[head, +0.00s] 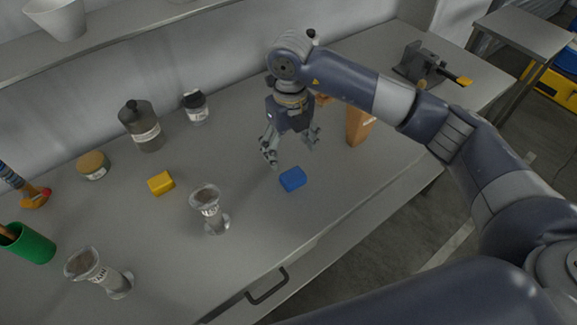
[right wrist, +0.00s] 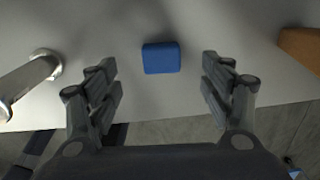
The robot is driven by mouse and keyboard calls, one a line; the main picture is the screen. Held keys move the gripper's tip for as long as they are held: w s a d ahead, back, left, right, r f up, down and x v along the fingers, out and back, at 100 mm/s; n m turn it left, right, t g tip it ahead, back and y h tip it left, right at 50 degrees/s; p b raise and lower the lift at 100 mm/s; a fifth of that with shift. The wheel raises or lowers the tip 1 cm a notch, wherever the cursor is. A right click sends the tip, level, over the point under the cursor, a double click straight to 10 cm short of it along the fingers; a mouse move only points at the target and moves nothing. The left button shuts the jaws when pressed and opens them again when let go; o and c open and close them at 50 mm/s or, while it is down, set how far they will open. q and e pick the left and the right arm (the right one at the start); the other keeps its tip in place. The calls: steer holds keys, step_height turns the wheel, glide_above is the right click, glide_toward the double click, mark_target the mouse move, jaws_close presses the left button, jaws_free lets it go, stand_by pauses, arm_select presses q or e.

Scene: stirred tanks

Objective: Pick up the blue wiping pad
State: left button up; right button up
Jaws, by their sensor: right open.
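The blue wiping pad (head: 292,179) lies flat on the grey bench, right of the middle clear hourglass-shaped vessel. My right gripper (head: 291,155) is open and empty, pointing down above the bench just behind the pad in the head view. In the right wrist view the blue pad (right wrist: 161,57) shows between the two spread fingers (right wrist: 163,72), slightly beyond their tips and not touched by them. My left gripper does not show in either view.
A yellow block (head: 161,183) and a clear vessel (head: 210,210) stand left of the pad. An orange-brown container (head: 359,125) stands to its right. Bottles (head: 140,125) stand at the back. The bench around the pad is clear.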

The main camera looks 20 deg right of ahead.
mark_target(293, 175)
steer(key=shift+s+f+p, duration=0.2)
steer(key=shift+s+f, duration=0.1)
steer(key=shift+f, duration=0.3)
steer(key=shift+s+f+p, duration=0.2)
steer(key=shift+s+f, duration=0.05)
steer(key=shift+f, duration=0.3)
step_height(293, 175, down, 2)
steer(key=shift+s+f+p, duration=0.1)
steer(key=shift+s+p, duration=0.05)
steer(key=shift+p, duration=0.15)
steer(key=shift+d+f+p, duration=0.2)
steer(key=shift+f+p, duration=0.65)
steer(key=shift+f, duration=0.2)
step_height(293, 175, down, 3)
steer(key=shift+p, duration=0.3)
steer(key=shift+c, duration=0.8)
steer(key=c, duration=0.8)
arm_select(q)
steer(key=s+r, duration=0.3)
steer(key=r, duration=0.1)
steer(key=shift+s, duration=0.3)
